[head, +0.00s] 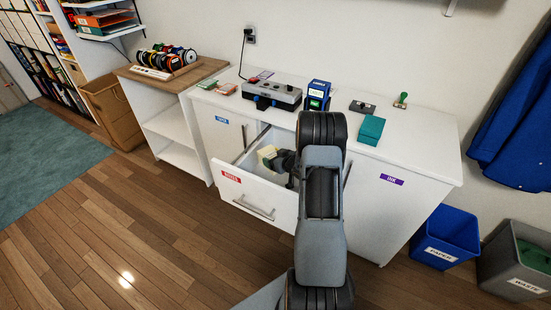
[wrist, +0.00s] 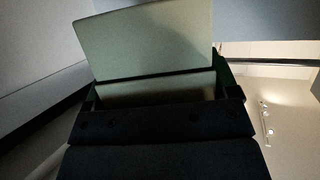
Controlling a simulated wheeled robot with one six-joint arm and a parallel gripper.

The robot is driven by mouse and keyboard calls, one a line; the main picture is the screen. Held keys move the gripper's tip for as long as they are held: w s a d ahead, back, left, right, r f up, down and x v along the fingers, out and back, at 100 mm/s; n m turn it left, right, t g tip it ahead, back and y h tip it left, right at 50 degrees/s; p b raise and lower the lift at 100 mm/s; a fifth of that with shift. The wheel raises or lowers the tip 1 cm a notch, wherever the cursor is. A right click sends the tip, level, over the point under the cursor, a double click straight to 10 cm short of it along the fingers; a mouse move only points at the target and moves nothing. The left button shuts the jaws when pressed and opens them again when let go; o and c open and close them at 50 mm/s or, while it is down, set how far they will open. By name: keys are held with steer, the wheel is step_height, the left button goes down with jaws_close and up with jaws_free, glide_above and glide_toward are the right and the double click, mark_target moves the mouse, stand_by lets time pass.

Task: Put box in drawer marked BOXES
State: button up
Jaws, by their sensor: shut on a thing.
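The drawer (head: 258,193) with the red BOXES label is pulled out from the white cabinet. A small pale yellow-green box (head: 266,154) is in my gripper (head: 277,160), inside the drawer opening. My gripper is shut on the box. In the wrist view the box (wrist: 150,42) shows as a pale flat face above the dark jaws (wrist: 160,110), with grey drawer walls around it. I cannot tell whether the box touches the drawer floor. My arm hides the drawer's right part.
The white counter (head: 420,158) holds a grey device (head: 272,92), a blue box (head: 317,95), a teal box (head: 370,129) and a green-handled stamp (head: 402,99). Blue (head: 447,232) and grey (head: 510,260) bins stand on the floor.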

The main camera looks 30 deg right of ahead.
steer(key=shift+f+b, duration=0.3)
steer(key=shift+f, duration=0.2)
steer(key=o, duration=0.8)
steer(key=shift+r, duration=0.15)
